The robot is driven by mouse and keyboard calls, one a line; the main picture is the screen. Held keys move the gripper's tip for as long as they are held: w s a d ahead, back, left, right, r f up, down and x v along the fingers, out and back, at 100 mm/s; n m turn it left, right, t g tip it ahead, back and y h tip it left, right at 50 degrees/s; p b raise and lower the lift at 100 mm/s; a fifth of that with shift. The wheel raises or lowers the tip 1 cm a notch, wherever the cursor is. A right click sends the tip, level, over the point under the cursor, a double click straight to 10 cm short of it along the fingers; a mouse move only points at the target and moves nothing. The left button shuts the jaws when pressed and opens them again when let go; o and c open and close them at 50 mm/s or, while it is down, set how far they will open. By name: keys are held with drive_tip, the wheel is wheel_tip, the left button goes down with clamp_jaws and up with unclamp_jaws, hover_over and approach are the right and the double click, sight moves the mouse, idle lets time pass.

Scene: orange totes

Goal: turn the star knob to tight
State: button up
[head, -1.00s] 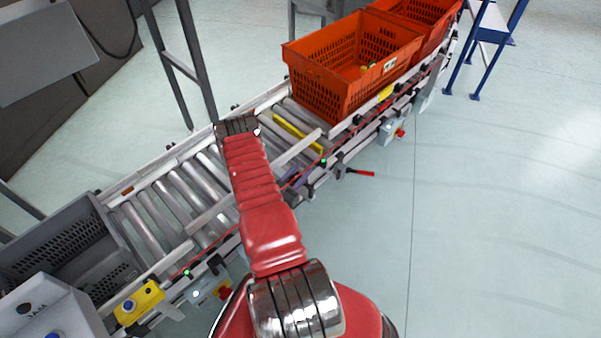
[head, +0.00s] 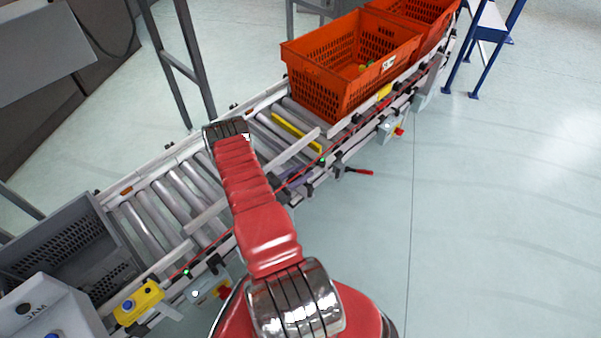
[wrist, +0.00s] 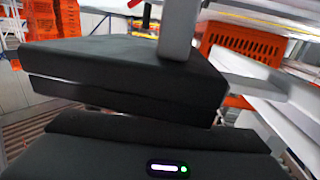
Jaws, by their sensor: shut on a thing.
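My gripper (wrist: 125,85) shows in the wrist view as dark, blocky jaws, closed up, with a small lit strip on its body below. The star knob cannot be made out in either view; what lies between the jaws is hidden by them. A grey post (wrist: 179,28) stands just behind the jaws in the wrist view. In the head view my red arm reaches over the conveyor (head: 170,205) and hides the gripper.
Orange totes (head: 340,75) stand on the conveyor's far end, and one also shows in the wrist view (wrist: 240,40). A grey tote (head: 65,240) sits at the near left. A yellow bar (head: 297,133) crosses the rollers. Open floor lies to the right.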

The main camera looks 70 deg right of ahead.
sight(286, 182)
drive_tip(key=shift+s+a+m+g+y, duration=0.1)
drive_tip(key=shift+s+m+g+y, duration=0.1)
drive_tip(key=shift+m+g+y, duration=0.45)
drive_tip(key=o, duration=1)
drive_tip(key=shift+o, duration=0.2)
drive_tip(key=shift+w+a, duration=0.1)
drive_tip(key=shift+v, duration=3.65)
drive_tip(key=shift+f, duration=0.15)
